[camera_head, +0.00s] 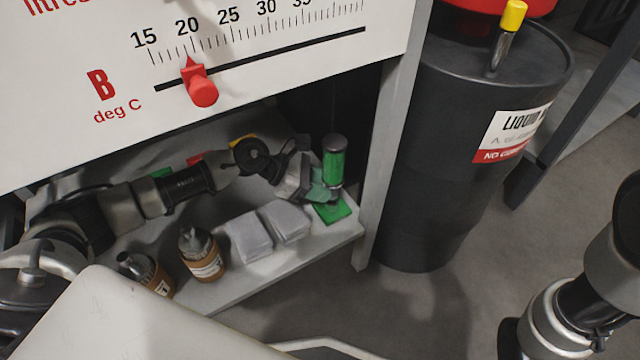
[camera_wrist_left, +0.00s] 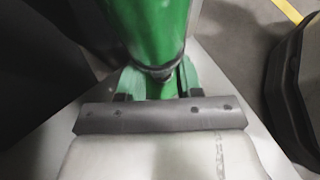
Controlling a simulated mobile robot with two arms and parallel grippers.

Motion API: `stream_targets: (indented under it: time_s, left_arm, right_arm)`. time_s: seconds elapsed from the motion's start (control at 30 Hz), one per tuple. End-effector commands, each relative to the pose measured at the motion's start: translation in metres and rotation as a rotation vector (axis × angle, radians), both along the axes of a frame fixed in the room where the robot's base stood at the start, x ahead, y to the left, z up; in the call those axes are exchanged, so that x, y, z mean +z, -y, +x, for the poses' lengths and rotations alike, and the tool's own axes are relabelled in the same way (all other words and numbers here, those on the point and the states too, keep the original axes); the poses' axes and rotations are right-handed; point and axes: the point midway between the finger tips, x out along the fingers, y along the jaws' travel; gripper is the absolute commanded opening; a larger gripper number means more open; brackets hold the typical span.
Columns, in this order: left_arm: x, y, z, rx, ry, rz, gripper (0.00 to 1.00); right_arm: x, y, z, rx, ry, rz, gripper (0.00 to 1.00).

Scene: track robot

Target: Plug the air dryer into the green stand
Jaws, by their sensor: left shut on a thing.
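The air dryer, a green cylinder with a grey cap (camera_head: 333,165), stands roughly upright at the right end of the low shelf in the head view. Its green body (camera_wrist_left: 157,28) and dark lower ring fill the top of the left wrist view. The green stand (camera_head: 332,212), a flat green base, shows on the shelf just below it. My left gripper (camera_head: 318,190) is shut on the air dryer's lower end; its green fingers (camera_wrist_left: 160,86) sit on either side in the wrist view. The fingers hide the joint between dryer and stand, so I cannot tell whether they touch. My right gripper is out of view.
Two pale blocks (camera_head: 268,231) and two brown-labelled bottles (camera_head: 201,255) stand on the grey shelf (camera_head: 290,262) near my left arm. A white panel with a red slider (camera_head: 201,86) overhangs it. A shelf post (camera_head: 379,180) and a black barrel (camera_head: 435,160) are to the right.

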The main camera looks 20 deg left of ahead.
Motion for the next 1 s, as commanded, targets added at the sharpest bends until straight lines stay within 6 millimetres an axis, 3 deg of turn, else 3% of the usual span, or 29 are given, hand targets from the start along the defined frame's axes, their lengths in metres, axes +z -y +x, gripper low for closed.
stream_targets:
  time_s: [1.0]
  left_arm:
    - [-0.0084, 0.0001, 0.0002, 0.004, -0.001, -0.001, 0.0]
  right_arm:
    - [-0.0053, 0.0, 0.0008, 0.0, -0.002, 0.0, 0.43]
